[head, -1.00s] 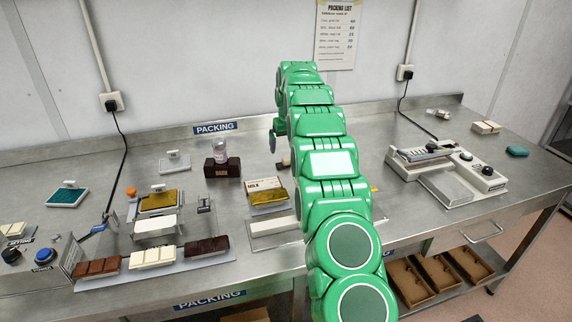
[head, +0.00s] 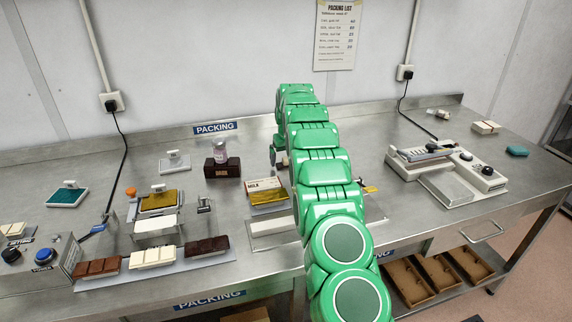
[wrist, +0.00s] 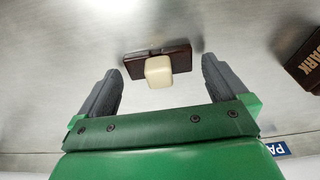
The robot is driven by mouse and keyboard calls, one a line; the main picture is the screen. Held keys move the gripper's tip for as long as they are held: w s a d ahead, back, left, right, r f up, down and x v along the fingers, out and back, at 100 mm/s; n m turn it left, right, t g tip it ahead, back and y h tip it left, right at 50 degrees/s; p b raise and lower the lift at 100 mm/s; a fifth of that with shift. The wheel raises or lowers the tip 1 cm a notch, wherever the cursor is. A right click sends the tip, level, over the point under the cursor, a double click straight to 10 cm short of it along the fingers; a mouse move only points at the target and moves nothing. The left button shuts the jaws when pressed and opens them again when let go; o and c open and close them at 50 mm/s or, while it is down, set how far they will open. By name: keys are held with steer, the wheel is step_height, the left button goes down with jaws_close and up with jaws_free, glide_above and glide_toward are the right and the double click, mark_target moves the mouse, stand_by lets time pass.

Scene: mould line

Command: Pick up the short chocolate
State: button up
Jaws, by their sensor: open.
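In the wrist view a short dark brown chocolate bar (wrist: 185,57) lies on the steel bench. A cream-coloured block (wrist: 158,72) overlaps its middle; I cannot tell whether it rests on the bar or stands in front of it. My gripper (wrist: 160,65) is open, with one grey finger on each side of the bar and block. Gaps show on both sides, and nothing is held. In the head view my green arm hides most of this spot, and only part of my gripper (head: 275,157) shows beside the arm.
A MILK box (head: 265,184) stands nearer the front. Milk (head: 98,268), white (head: 152,258) and dark (head: 207,246) bars lie at the front left. A scale-like machine (head: 440,165) stands right.

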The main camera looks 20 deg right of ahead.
steer(key=shift+f, duration=0.35)
steer(key=c, duration=1.1)
steer(key=shift+r, duration=0.15)
